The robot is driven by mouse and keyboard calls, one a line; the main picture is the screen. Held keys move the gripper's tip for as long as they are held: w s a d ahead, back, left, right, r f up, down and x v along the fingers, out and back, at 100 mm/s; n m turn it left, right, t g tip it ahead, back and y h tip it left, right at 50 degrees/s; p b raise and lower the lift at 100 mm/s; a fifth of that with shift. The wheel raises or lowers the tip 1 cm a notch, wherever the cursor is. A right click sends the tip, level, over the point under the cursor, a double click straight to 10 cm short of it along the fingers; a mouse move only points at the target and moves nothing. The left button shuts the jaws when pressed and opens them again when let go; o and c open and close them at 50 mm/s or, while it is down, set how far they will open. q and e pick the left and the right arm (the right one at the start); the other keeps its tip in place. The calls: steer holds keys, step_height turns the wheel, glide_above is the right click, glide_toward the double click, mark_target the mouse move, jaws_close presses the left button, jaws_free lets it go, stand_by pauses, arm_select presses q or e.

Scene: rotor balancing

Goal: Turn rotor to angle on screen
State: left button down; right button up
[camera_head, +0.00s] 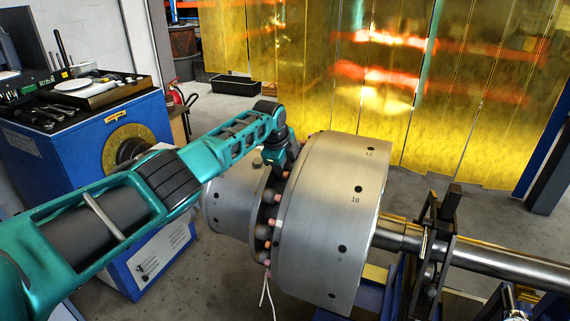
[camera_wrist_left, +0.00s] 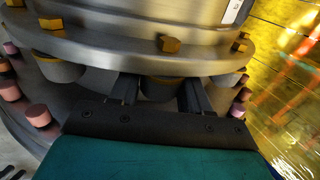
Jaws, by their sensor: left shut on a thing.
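The rotor (camera_head: 325,220) is a large steel drum on a horizontal shaft, with dark holes and small numbers on its rim; 10 is readable near the middle. Its flange carries a ring of studs and pinkish plugs. My left gripper (camera_head: 285,168) reaches over the top of the flange, between the drum and the smaller hub. In the left wrist view its fingers (camera_wrist_left: 160,95) stand on either side of a short grey stud (camera_wrist_left: 160,88) under the flange and are shut on it. The fingertips are partly hidden. My right gripper is not in view. No screen reading is visible.
The shaft (camera_head: 500,262) runs right through a dark bearing stand (camera_head: 440,240). A blue cabinet (camera_head: 75,160) with a tool tray (camera_head: 95,90) stands at left. Yellow translucent curtains (camera_head: 400,90) hang behind. White wires (camera_head: 266,290) hang below the flange.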

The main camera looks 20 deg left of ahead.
arm_select(q)
steer(key=shift+w+r, duration=0.1)
steer(key=shift+r, duration=0.05)
steer(key=c, duration=0.6)
jaws_free()
steer(key=shift+c, duration=0.2)
steer(key=shift+r, duration=0.3)
steer(key=p+v, duration=0.2)
steer(key=v, duration=1)
steer(key=shift+s, duration=0.2)
